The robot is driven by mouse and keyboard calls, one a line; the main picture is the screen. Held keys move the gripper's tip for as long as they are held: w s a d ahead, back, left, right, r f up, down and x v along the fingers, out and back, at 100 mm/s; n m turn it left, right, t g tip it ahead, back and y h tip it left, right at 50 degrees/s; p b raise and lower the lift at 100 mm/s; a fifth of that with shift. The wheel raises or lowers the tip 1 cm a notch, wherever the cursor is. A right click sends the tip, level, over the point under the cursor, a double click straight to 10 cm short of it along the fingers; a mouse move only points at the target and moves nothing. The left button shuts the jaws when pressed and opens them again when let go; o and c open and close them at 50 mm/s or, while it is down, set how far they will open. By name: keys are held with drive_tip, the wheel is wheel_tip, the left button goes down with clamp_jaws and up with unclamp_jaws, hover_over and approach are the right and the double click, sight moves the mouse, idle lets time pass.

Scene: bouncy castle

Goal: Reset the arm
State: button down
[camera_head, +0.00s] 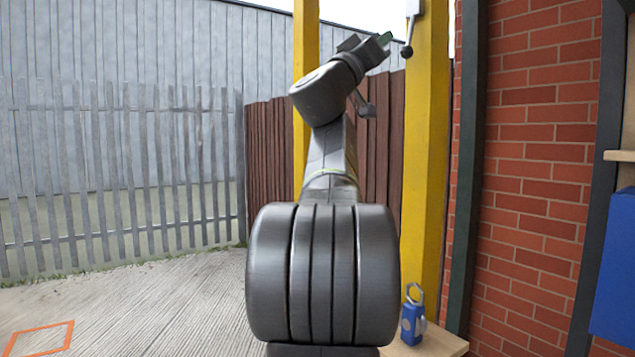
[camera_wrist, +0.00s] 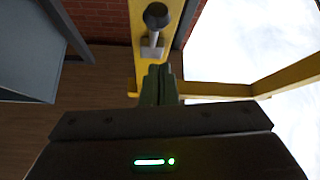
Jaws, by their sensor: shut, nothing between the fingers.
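My arm rises in the middle of the head view and bends to the upper right. My gripper (camera_head: 384,39) is at its end, high up, near a yellow post (camera_head: 425,150). A lever with a dark ball knob (camera_head: 406,51) hangs from a grey mount on that post, just right of the gripper and apart from it in the head view. In the wrist view the gripper's fingers (camera_wrist: 159,84) are together with nothing between them. The lever's round knob (camera_wrist: 156,15) shows just beyond the fingertips there; I cannot tell the exact gap.
A blue padlock-like object (camera_head: 413,318) stands on a small wooden surface (camera_head: 440,345) at the post's foot. A brick wall (camera_head: 535,130) and a blue panel (camera_head: 615,270) are on the right. A grey fence (camera_head: 120,180) stands left. An orange outline (camera_head: 40,338) marks open paving.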

drive_tip(key=p, duration=0.1)
drive_tip(key=r+p, duration=0.1)
drive_tip(key=p, duration=0.1)
drive_tip(key=shift+s+a+r, duration=0.1)
drive_tip(key=shift+s+a, duration=0.25)
drive_tip(key=shift+b, duration=0.3)
drive_tip(key=b, duration=0.2)
drive_tip(key=f+b, duration=0.1)
drive_tip(key=b, duration=0.1)
drive_tip(key=w+f+b, duration=0.1)
drive_tip(key=b, duration=0.1)
drive_tip(key=shift+d+f, duration=0.2)
drive_tip(key=shift+d, duration=0.15)
drive_tip(key=b, duration=0.3)
drive_tip(key=shift+f, duration=0.3)
